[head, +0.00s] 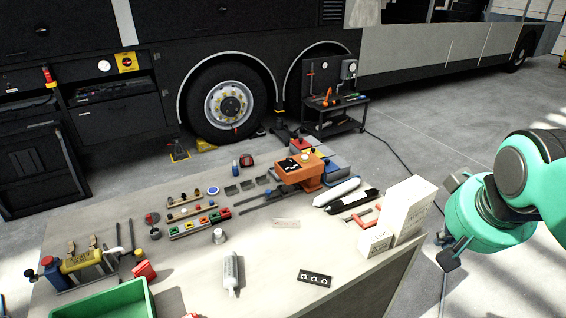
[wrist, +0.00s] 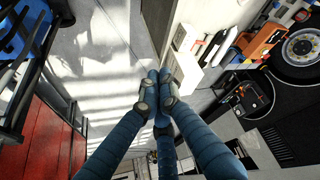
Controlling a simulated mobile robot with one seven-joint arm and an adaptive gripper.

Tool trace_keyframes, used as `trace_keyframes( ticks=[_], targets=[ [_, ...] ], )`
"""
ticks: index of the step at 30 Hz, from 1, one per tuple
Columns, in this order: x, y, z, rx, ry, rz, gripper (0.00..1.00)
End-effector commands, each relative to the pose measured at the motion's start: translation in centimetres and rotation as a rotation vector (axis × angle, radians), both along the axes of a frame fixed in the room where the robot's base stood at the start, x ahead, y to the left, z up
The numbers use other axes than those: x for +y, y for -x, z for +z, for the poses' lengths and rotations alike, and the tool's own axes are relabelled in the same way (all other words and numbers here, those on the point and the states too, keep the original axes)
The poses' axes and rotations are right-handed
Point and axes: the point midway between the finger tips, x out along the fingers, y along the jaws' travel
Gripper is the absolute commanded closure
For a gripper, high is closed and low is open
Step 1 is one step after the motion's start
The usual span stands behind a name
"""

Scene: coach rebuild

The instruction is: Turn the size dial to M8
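An orange device (head: 298,172) stands at the far right part of the workbench in the head view. It has a dark top face and a small pale round part that may be the size dial. Its markings are too small to read, so the setting cannot be told. The orange device also shows at the upper right of the wrist view (wrist: 262,40). My gripper (head: 446,238) is off the bench's right side, well apart from the device. In the wrist view its blue fingers converge over the floor (wrist: 158,92), with nothing visible between them. Their opening is unclear.
White boxes (head: 403,211) stand at the bench's right edge, between my gripper and the orange device. White and black bottles (head: 338,192) lie beside them. A green bin (head: 110,300), a white tube (head: 230,272) and a dark holed plate (head: 315,278) are nearer. A tool cart (head: 335,112) stands behind.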

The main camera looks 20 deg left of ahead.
Motion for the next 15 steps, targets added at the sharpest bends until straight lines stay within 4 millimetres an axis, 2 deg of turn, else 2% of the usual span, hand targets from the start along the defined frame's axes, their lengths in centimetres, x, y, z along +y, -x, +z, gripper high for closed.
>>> trace_keyframes(
  ticks=[1,8,15],
  targets=[
    [0.6,-1.5,0.3,0.003,0.009,0.013,1.00],
    [3.4,-7.9,1.6,0.001,0.051,0.061,1.00],
    [7.3,-14.6,2.0,-0.002,0.095,0.114,1.00]
  ],
)
